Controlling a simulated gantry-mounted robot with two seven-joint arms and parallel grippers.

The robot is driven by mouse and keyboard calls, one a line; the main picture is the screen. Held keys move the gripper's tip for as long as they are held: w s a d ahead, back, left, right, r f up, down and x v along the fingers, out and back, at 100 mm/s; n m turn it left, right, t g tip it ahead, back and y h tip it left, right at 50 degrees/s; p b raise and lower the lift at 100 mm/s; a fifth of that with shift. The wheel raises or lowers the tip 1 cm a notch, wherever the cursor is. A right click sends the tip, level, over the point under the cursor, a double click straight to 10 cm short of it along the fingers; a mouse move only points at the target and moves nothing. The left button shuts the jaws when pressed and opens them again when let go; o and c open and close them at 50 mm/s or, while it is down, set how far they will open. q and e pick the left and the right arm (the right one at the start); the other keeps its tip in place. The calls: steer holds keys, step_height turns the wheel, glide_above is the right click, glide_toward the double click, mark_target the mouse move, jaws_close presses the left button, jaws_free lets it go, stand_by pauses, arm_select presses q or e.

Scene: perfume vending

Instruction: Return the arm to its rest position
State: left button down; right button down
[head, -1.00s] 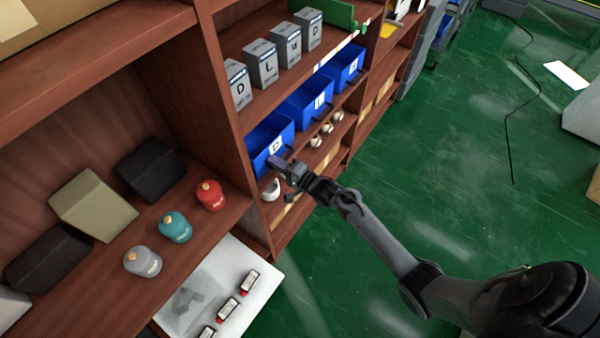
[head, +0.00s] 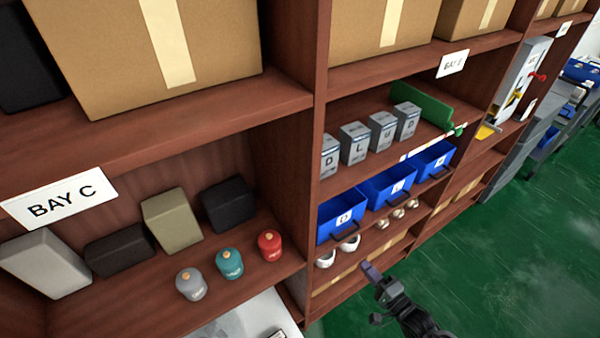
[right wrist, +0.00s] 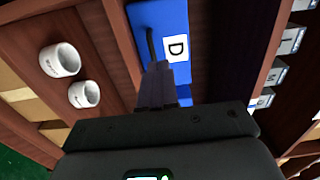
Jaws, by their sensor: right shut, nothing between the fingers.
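My right gripper (head: 372,272) is at the lower middle of the head view, in front of the shelf below the blue bins. Its fingers are shut and empty. In the right wrist view the shut fingers (right wrist: 158,85) point toward a blue bin (right wrist: 150,28) with a D label and a dark handle; whether they touch it cannot be told there. In the head view the D bin (head: 341,215) stands on the shelf above and behind the gripper, with a gap between them. My left gripper does not show.
Two white cups (head: 348,243) sit under the D bin; they also show in the right wrist view (right wrist: 60,60). Grey lettered boxes (head: 355,142) stand above the bins. Grey, teal and red canisters (head: 229,263) stand at left. The green floor (head: 480,270) at right is open.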

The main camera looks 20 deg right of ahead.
steer(key=s+a+r+n+g+h, duration=0.1)
steer(key=s+a+r+n+g, duration=0.1)
steer(key=s+a+n+g, duration=0.6)
steer(key=s+a+r+n+g+h, duration=0.1)
steer(key=s+r+n+g+h, duration=0.2)
steer(key=s, duration=0.4)
steer(key=s+a+n+g+h, duration=0.1)
steer(key=s+n+g, duration=0.2)
steer(key=s+n, duration=0.3)
steer(key=w+p+v, duration=0.2)
steer(key=p+v, duration=0.9)
steer(key=w+r+p+v, duration=0.1)
steer(key=w+p+v, duration=0.2)
steer(key=p+v, duration=0.9)
steer(key=shift+w+r, duration=0.15)
steer(key=shift+r, duration=0.15)
